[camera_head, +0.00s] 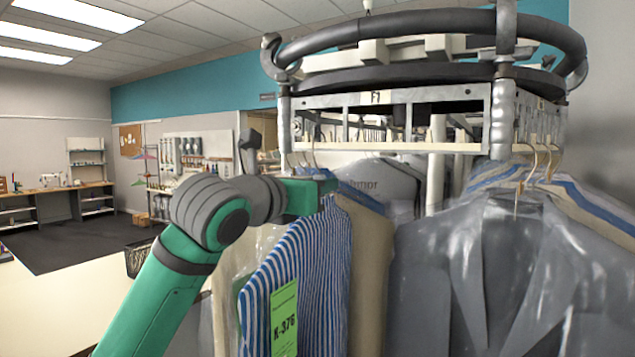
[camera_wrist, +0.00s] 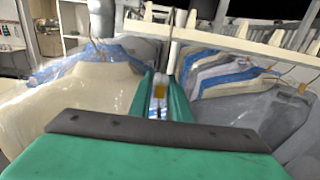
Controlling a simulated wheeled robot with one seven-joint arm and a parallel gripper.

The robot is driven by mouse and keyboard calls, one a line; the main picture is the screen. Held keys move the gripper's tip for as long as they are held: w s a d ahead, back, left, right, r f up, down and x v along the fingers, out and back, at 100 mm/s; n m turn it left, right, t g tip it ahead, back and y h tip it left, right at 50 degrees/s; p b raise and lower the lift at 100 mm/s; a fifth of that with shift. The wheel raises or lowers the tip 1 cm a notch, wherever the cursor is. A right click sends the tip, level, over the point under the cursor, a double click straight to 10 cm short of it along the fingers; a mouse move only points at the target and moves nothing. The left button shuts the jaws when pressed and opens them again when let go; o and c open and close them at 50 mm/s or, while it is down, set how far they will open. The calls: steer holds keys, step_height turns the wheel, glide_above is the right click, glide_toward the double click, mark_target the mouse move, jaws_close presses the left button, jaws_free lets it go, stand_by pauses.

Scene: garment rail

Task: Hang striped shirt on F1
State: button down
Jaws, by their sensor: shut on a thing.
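The blue-and-white striped shirt (camera_head: 322,262), with a green tag reading K-376, hangs upright in clear plastic below my gripper (camera_head: 318,188) in the head view. My gripper is at the top of the shirt, just under the rail. In the wrist view, the green fingers (camera_wrist: 160,95) are closed together with a small pale and orange piece between them, seemingly part of the hanger. The shirt's hook is hidden by my gripper. The F1 label (camera_head: 376,98) is on the front of the round garment rail (camera_head: 425,95), above and right of my gripper.
Bagged grey jackets (camera_head: 500,270) hang close on the right. A beige garment (camera_head: 368,270) hangs right beside the striped shirt. In the wrist view, a cream bagged garment (camera_wrist: 75,95) is left of the fingers and several bagged garments (camera_wrist: 235,85) are right. Open floor (camera_head: 80,245) lies left.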

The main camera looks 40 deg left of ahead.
steer(key=shift+s+f, duration=0.2)
steer(key=shift+f, duration=0.4)
steer(key=shift+w, duration=0.1)
steer(key=c, duration=1.6)
jaws_free()
steer(key=shift+o, duration=0.2)
steer(key=v, duration=1.1)
steer(key=shift+o, duration=1)
steer(key=shift+w, duration=0.1)
